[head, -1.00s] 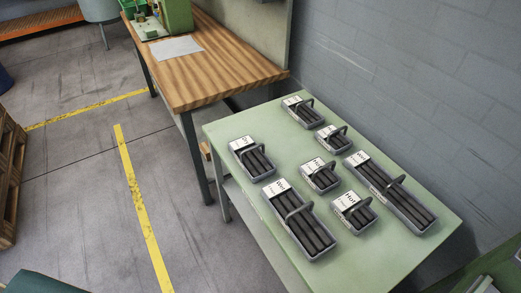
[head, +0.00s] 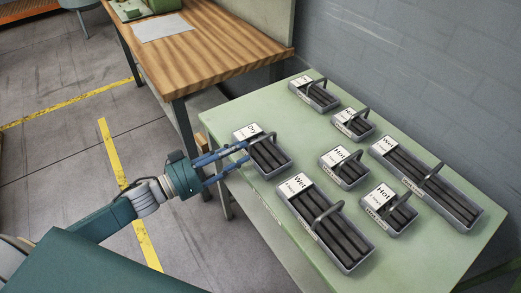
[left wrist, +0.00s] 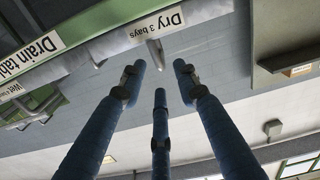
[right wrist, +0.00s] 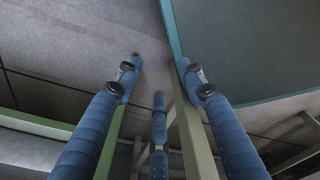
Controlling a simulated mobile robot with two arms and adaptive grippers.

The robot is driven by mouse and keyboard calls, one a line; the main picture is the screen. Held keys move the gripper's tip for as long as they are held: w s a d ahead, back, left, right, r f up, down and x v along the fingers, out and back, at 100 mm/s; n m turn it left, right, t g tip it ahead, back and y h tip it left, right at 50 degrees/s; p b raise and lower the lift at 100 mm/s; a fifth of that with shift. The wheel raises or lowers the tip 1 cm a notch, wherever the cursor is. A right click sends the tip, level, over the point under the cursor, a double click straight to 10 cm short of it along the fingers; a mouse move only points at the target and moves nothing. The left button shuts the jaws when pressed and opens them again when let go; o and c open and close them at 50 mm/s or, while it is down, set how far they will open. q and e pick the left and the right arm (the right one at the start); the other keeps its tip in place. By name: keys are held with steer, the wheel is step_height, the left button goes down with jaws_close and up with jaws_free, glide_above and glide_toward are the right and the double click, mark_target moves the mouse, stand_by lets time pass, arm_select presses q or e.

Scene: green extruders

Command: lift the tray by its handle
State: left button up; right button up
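Several grey trays of dark bars with arched handles rest on the pale green table (head: 225,118). The tray labelled "Dry" (head: 281,170) stands at its near left edge, flat on the table. My left gripper (head: 240,158) is open and empty, with its blue fingers reaching to this tray's left side. In the left wrist view the "Dry 3 bays" tray (left wrist: 110,45) and its handle (left wrist: 155,52) are just beyond the fingertips (left wrist: 159,68). I cannot tell whether they touch. My right gripper (right wrist: 160,72) is open and empty, low beside table legs, and outside the head view.
A larger "Wet" tray (head: 364,250) stands in front of the "Dry" one, and small "Hot" trays (head: 347,178) stand to its right. A wooden bench (head: 210,62) is behind on the left. A grey wall (head: 430,60) closes the back.

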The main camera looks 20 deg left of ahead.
mark_target(254, 142)
arm_select(q)
steer(key=shift+x, duration=1.15)
steer(key=x, duration=0.2)
steer(key=p+x, duration=0.1)
steer(key=x, duration=0.2)
steer(key=shift+a+r, duration=0.15)
steer(key=shift+r, duration=0.05)
steer(key=shift+w+d+f, duration=0.1)
steer(key=shift+w+d, duration=0.15)
steer(key=shift+c, duration=0.5)
jaws_close()
